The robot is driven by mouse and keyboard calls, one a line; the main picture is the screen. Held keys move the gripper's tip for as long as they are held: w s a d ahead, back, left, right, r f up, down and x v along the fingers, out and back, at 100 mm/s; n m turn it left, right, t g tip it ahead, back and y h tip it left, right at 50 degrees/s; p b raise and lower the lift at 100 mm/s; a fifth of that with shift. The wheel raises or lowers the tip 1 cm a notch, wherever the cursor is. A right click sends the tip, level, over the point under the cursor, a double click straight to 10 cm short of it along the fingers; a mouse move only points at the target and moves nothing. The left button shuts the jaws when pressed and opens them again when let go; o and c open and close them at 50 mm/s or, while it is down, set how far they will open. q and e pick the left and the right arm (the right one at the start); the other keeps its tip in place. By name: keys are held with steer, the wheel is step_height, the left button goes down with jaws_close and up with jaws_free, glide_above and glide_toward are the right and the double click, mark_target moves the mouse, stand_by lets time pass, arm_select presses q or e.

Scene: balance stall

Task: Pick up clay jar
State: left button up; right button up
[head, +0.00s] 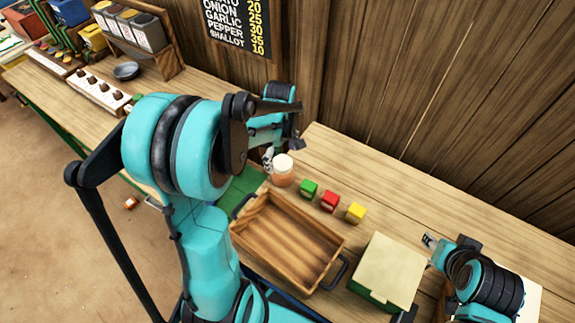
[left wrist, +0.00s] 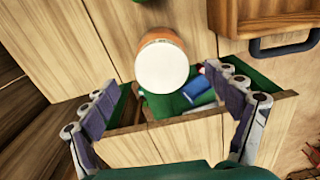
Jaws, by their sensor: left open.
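The clay jar (head: 283,170) is an orange-brown jar with a round white lid. It stands upright on the wooden counter, behind the tray. In the left wrist view the jar (left wrist: 162,64) is seen from above, its lid hiding most of the body. My left gripper (head: 281,150) is open and empty, just above and beside the jar. In the left wrist view its two fingers lie apart, one to each side below the lid, with no contact visible. My right gripper (head: 432,242) is at the right of the counter; its opening is unclear.
A wooden tray (head: 262,243) with dark handles lies in front of the jar. Green (head: 308,189), red (head: 330,201) and yellow (head: 356,213) cubes stand right of the jar. A wooden wall rises behind.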

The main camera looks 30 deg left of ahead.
arm_select(q)
steer(key=f+b, duration=0.1)
steer(key=f, duration=0.2)
steer(key=f+b, duration=0.1)
steer(key=f, duration=0.3)
steer(key=shift+s+d+f+b, duration=0.2)
steer(key=shift+b, duration=0.15)
arm_select(e)
step_height(320, 180, down, 3)
steer(key=shift+s+r, duration=0.1)
arm_select(q)
steer(key=c, duration=1.5)
